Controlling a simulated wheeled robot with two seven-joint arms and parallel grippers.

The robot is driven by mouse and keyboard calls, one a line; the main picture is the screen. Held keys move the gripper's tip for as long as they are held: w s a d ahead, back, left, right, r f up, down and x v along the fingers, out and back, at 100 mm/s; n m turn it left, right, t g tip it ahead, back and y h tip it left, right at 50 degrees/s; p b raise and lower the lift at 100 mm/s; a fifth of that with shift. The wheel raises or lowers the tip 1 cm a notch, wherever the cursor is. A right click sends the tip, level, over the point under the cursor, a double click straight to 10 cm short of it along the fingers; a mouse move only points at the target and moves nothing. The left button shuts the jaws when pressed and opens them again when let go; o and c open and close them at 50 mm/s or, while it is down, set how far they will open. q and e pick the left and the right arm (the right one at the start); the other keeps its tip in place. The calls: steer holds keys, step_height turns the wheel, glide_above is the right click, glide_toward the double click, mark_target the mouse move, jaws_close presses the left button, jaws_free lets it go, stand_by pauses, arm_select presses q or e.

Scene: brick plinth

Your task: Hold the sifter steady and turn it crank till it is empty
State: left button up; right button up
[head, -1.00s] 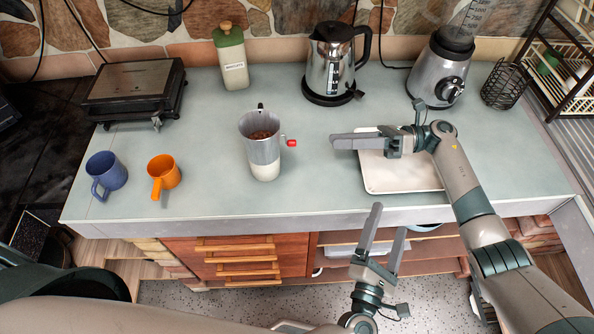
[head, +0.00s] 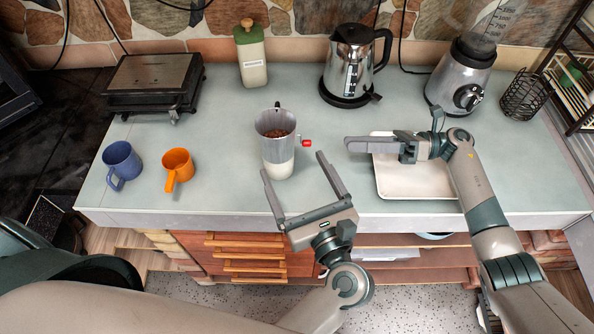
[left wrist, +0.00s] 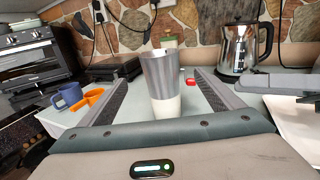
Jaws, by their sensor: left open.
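The sifter (head: 276,135) is a grey metal cylinder with a white lower part, upright on the counter. Brown contents show inside its open top. Its crank has a red knob (head: 306,143) on the right side; the knob also shows in the left wrist view (left wrist: 190,81). My left gripper (head: 293,165) is open at the counter's front edge, in front of the sifter. In the left wrist view the sifter (left wrist: 164,85) stands centred between the spread fingers, apart from them. My right gripper (head: 350,145) points left toward the knob, a short gap away; its finger opening is seen edge-on.
A white tray (head: 425,190) lies under the right gripper. A blue mug (head: 121,160) and an orange mug (head: 178,167) stand left. A kettle (head: 350,65), green-lidded canister (head: 251,60), grill (head: 150,82) and blender (head: 462,80) stand behind. Counter around the sifter is clear.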

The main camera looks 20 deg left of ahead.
mark_target(270, 119)
arm_select(q)
steer(key=x, duration=1.7)
steer(key=shift+w+a, duration=0.1)
steer(key=shift+w, duration=0.1)
steer(key=c, duration=1.3)
